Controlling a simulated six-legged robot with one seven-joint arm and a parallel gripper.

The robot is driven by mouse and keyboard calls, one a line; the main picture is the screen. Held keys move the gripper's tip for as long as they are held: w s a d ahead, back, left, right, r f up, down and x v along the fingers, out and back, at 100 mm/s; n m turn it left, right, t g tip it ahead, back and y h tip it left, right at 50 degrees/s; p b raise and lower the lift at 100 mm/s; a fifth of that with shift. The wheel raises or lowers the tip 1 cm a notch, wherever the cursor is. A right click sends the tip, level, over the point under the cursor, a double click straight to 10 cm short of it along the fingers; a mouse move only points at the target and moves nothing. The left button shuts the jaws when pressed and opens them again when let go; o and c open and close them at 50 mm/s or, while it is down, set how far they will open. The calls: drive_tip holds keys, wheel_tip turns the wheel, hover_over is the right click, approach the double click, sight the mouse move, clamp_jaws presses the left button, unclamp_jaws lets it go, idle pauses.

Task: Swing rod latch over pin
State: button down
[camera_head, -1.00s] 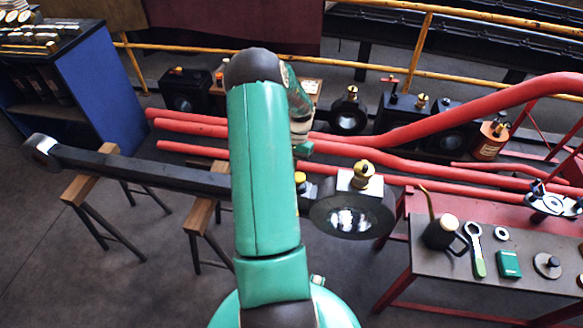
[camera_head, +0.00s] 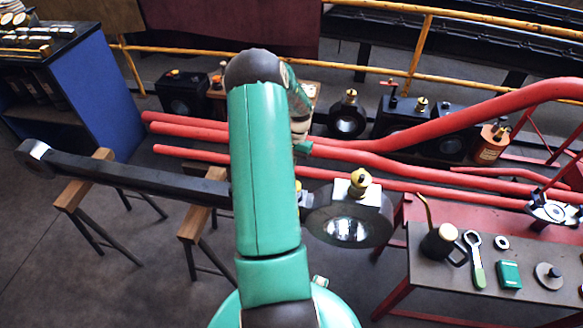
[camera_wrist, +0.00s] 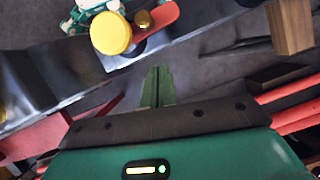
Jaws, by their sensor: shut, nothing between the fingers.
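A long dark rod (camera_head: 130,172) lies across wooden-topped trestles in the head view, with a round eye at its left end. Its large ring end (camera_head: 320,228) carries a brass oil cup (camera_head: 360,182). In the wrist view the rod (camera_wrist: 200,22) crosses the upper part. A red latch (camera_wrist: 163,17) shows there with a brass knob (camera_wrist: 143,19) on it, beside a round yellow cap (camera_wrist: 110,33). My gripper (camera_wrist: 158,72) has its green fingers together, empty, just below the rod's edge in the picture, apart from the latch. My arm hides the rod's middle in the head view.
Trestles (camera_head: 190,225) hold up the rod. Red pipes (camera_head: 410,170) run behind it. A bench (camera_head: 425,262) at right bears an oil can (camera_head: 440,240), a wrench (camera_head: 475,260) and a green box (camera_head: 509,274). A blue cabinet (camera_head: 95,95) stands at left.

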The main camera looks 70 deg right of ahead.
drive_tip(key=v, duration=1)
drive_tip(key=shift+w, duration=0.2)
drive_tip(key=w+a+r+n+t+h, duration=0.15)
drive_tip(key=w+a+r+n, duration=0.25)
drive_tip(key=w+a+r, duration=0.75)
drive_tip(key=w+a+r+n+g+h, duration=0.15)
drive_tip(key=w+a+r+n, duration=0.4)
drive_tip(key=a, duration=0.85)
drive_tip(key=s+a+r+n+t, duration=0.1)
drive_tip(key=s+a+r+n, duration=0.1)
drive_tip(key=a, duration=0.7)
drive_tip(key=s+a+r+n+t+h, duration=0.1)
drive_tip(key=s+a+r+n+t, duration=0.1)
drive_tip(key=a, duration=0.7)
drive_tip(key=s+a+r+n+t, duration=0.2)
drive_tip(key=s+a+r+n, duration=0.2)
drive_tip(key=a, duration=0.5)
drive_tip(key=shift+a+r+n, duration=0.15)
drive_tip(key=shift+a+n, duration=0.05)
drive_tip(key=shift+n, duration=0.35)
